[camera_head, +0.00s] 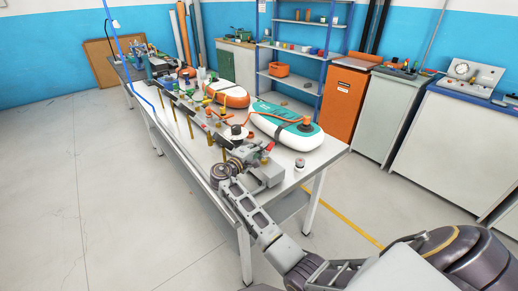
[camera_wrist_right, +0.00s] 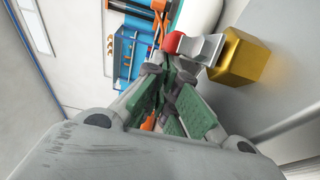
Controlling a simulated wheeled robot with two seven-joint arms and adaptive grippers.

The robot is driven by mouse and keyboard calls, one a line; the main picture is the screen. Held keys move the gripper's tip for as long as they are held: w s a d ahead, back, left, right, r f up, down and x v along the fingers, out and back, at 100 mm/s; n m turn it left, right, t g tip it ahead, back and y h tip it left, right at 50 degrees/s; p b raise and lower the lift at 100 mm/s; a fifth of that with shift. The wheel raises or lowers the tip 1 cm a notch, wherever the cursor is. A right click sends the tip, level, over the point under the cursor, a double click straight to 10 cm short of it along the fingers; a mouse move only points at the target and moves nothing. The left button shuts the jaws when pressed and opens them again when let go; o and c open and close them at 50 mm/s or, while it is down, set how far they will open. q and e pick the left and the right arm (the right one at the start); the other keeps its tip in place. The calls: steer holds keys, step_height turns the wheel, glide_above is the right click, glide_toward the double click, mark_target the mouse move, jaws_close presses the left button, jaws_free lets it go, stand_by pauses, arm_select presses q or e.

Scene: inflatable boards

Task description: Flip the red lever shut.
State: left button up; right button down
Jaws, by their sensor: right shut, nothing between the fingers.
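The red-tipped lever (camera_wrist_right: 173,43) shows in the right wrist view, its grey arm running to a brass block (camera_wrist_right: 240,62). A small red part by my right gripper in the head view (camera_head: 269,147) appears to be the same lever tip. My right gripper (camera_head: 268,166) is at the near end of the long table. Its green-padded fingers (camera_wrist_right: 166,78) are shut and empty, with the tips close to the red tip in the wrist view. I cannot tell whether they touch it. My left gripper is not in view.
The long table (camera_head: 330,152) carries a row of brass-coloured valves (camera_head: 224,154), a teal-and-white board (camera_head: 287,122) and an orange-and-white board (camera_head: 230,94). A small white cylinder (camera_head: 300,164) stands near the corner. A blue shelf (camera_head: 321,53) stands behind. Floor at left is clear.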

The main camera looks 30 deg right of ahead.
stand_by(0.3)
steer(key=v, duration=1.2)
stand_by(0.3)
stand_by(0.4)
